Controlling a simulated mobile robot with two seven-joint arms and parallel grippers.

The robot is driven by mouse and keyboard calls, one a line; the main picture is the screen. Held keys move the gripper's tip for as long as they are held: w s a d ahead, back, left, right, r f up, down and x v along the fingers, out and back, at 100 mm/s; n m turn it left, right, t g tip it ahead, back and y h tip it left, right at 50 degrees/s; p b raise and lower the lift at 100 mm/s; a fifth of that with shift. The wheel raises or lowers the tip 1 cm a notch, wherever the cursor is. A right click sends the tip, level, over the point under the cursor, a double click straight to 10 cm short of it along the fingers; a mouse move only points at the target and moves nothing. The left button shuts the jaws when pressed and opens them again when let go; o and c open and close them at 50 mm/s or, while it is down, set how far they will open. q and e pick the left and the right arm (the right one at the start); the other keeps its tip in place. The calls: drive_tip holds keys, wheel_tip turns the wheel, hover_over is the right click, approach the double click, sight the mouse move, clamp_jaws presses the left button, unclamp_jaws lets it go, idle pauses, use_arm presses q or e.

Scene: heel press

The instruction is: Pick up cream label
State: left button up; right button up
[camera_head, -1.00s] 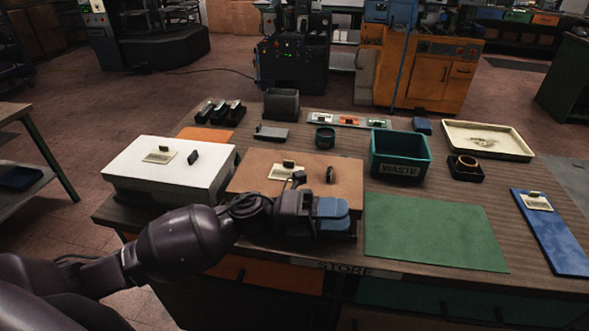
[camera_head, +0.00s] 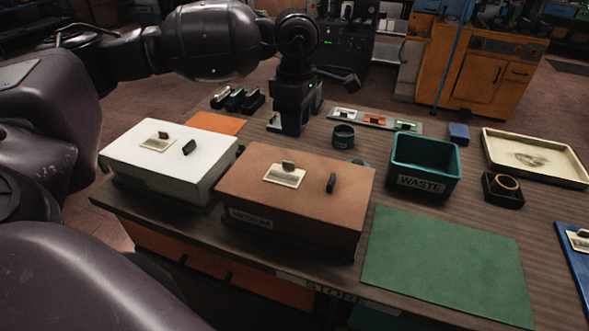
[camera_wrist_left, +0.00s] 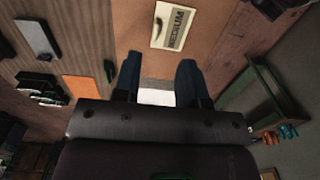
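A cream label (camera_head: 285,174) with a dark grip lies on top of the brown box (camera_head: 290,232); its face reads MEDIUM in the left wrist view (camera_wrist_left: 172,26). A similar cream label (camera_head: 158,143) lies on the white box (camera_head: 165,165). A third cream label (camera_head: 578,240) is on the blue board at the right edge, partly cut off. My left gripper (camera_head: 289,128) points down behind the brown box, clear of the labels. In the left wrist view its two fingers (camera_wrist_left: 159,68) are apart, with nothing held between them. My right gripper is not in view.
A green mat (camera_head: 445,262) lies right of the brown box. A teal WASTE bin (camera_head: 424,170), a cream tray (camera_head: 540,158) and a small round cup (camera_head: 344,135) stand behind it. An orange mat (camera_head: 212,122) lies behind the white box. Dark upright handles (camera_head: 332,182) stand on both box tops.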

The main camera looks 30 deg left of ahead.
sight(293, 163)
use_arm(q)
drive_tip(key=f, duration=0.7)
drive_tip(key=f+p, duration=0.1)
drive_tip(key=f, duration=0.2)
drive_tip(key=shift+a+f, duration=0.3)
drive_tip(key=shift+a, duration=0.1)
drive_tip(key=shift+c, duration=0.4)
clamp_jaws()
